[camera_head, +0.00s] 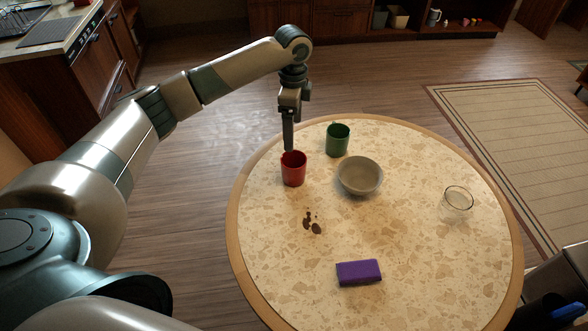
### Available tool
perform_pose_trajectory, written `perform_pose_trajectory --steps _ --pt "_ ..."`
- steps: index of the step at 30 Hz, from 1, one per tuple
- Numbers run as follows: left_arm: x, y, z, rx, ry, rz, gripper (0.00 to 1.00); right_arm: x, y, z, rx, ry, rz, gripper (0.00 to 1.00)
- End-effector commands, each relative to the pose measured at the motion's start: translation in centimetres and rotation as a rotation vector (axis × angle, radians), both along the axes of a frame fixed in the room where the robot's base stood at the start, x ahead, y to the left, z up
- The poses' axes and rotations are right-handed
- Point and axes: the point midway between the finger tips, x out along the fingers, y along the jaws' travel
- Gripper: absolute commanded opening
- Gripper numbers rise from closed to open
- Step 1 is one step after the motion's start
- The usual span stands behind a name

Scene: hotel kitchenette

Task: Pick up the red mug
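The red mug (293,169) stands upright near the far left edge of the round speckled table (400,255). My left arm reaches in from the left. My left gripper (289,147) points down, with its fingertips at the mug's far rim. The fingers overlap in this view, so I cannot tell how far apart they are, or whether they touch the mug. The mug appears to rest on the table. My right gripper is not in view.
A green mug (337,140) and a grey bowl (359,176) stand right of the red mug. A clear glass (457,199) is farther right. A purple block (359,272) lies near the front. The front left tabletop is clear.

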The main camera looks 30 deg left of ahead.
Motion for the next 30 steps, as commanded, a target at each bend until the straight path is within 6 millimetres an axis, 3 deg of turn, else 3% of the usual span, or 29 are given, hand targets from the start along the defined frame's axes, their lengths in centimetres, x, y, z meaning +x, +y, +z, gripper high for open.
perform_pose_trajectory --steps 8,21,30 --pt "-0.1 0.0 -2.3 0.001 0.003 0.002 0.83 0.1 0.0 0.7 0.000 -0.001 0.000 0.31" --pt "-0.1 0.0 -9.8 0.001 0.002 0.003 0.83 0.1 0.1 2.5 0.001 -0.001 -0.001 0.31" --pt "0.0 0.0 -11.6 -0.001 0.000 0.001 0.83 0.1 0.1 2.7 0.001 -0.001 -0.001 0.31"
